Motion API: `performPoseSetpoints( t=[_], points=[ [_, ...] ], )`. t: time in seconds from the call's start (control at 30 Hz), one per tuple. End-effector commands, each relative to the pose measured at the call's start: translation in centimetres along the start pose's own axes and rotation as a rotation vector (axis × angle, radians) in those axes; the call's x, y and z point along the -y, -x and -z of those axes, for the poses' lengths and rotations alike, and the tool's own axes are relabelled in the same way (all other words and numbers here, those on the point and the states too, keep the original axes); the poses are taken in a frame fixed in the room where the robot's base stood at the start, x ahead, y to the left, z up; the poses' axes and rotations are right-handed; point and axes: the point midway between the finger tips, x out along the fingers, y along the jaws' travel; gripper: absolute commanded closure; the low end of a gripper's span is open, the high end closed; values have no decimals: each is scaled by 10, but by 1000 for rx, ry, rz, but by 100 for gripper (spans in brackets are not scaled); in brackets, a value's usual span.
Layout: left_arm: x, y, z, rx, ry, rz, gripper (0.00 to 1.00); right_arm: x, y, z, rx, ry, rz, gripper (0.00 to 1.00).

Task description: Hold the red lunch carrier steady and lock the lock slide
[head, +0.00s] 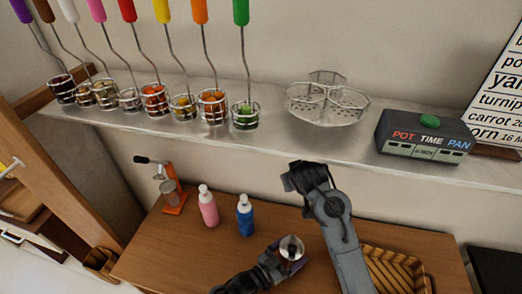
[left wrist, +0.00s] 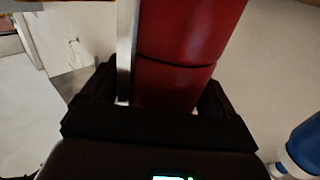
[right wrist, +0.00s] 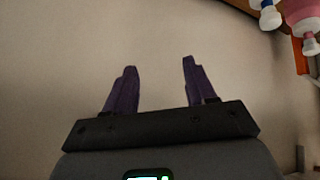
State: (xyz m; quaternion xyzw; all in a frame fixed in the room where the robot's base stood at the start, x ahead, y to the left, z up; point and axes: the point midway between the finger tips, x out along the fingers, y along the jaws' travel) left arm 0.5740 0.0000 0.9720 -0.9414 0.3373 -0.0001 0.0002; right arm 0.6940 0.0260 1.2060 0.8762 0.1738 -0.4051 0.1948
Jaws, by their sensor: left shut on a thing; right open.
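The red lunch carrier (left wrist: 180,60) fills the upper middle of the left wrist view, with stacked red sections and a silver strip (left wrist: 126,45) along its left side. My left gripper (left wrist: 158,92) is shut around it, one finger on each side. In the head view only the carrier's round metal top (head: 291,247) shows, in my left gripper (head: 287,256) over the table. I cannot make out the lock slide. My right gripper (right wrist: 159,66) is open and empty, pointed at the bare wall. In the head view it (head: 302,177) is above and right of the carrier, apart from it.
A pink bottle (head: 209,210) and a blue bottle (head: 246,218) stand on the wooden table (head: 160,250), beside an orange press (head: 174,195). A shelf (head: 270,138) with wire baskets and a timer box (head: 425,135) runs above.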

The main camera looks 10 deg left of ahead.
Motion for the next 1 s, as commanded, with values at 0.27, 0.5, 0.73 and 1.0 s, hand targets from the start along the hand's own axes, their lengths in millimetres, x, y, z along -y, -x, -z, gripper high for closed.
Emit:
performPoseSetpoints(
  t=[0.27, 0.5, 0.73, 1.0],
  points=[
    [-1, 0, 0, 1, 1, -1, 68, 6, 20, 51, -289, 275, -22, 45],
    [-1, 0, 0, 1, 1, -1, 68, 29, 44, 83, -510, 536, -29, 45],
    [-1, 0, 0, 1, 1, -1, 68, 55, 62, 97, -646, 747, -31, 45],
    [-1, 0, 0, 1, 1, -1, 68, 71, 72, 101, -716, 871, -30, 45]
  ],
)
